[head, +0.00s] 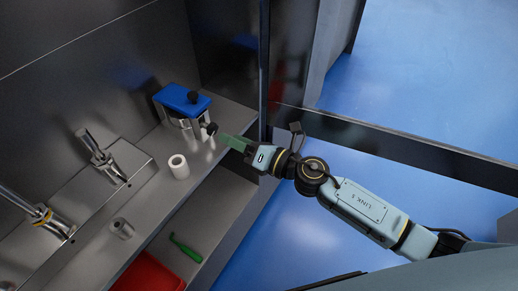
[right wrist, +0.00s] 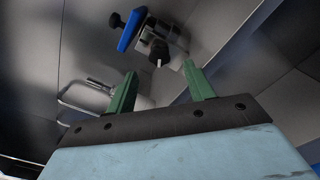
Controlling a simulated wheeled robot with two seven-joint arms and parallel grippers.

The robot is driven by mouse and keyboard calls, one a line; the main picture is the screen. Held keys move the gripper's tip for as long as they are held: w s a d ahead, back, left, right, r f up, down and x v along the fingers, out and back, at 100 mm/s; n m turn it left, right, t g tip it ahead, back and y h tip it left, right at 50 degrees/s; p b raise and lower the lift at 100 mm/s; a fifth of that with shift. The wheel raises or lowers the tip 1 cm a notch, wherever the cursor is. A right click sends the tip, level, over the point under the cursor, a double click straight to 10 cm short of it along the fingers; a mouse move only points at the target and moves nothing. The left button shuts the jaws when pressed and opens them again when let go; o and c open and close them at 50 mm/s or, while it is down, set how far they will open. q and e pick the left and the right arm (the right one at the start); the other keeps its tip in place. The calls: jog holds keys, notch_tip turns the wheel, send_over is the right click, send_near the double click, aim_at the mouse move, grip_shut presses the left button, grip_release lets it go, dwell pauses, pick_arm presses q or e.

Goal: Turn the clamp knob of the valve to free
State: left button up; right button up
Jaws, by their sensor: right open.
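The valve (head: 181,101) stands on the grey shelf with a blue plate on top and a metal body below. A black knob (head: 192,97) sits at the blue plate, and another black knob (head: 211,128) faces my right gripper (head: 220,137). In the right wrist view the facing knob (right wrist: 158,50) has a pale mark and lies just beyond the gap between the green fingertips of my right gripper (right wrist: 160,69). The fingers are apart and empty. Contact with the knob cannot be made out. My left gripper is not in view.
A white hollow cylinder (head: 179,166) and a small grey cylinder (head: 121,228) stand on the shelf. Two metal fittings (head: 101,156) (head: 48,216) are mounted along the back. Below are a green tool (head: 185,247) and a red bin (head: 150,274). A dark upright post (head: 264,70) stands right of the valve.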

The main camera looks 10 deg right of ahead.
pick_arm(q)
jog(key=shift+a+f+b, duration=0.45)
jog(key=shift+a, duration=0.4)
pick_arm(e)
jog(key=v, duration=0.7)
jog(key=shift+s+d, duration=0.25)
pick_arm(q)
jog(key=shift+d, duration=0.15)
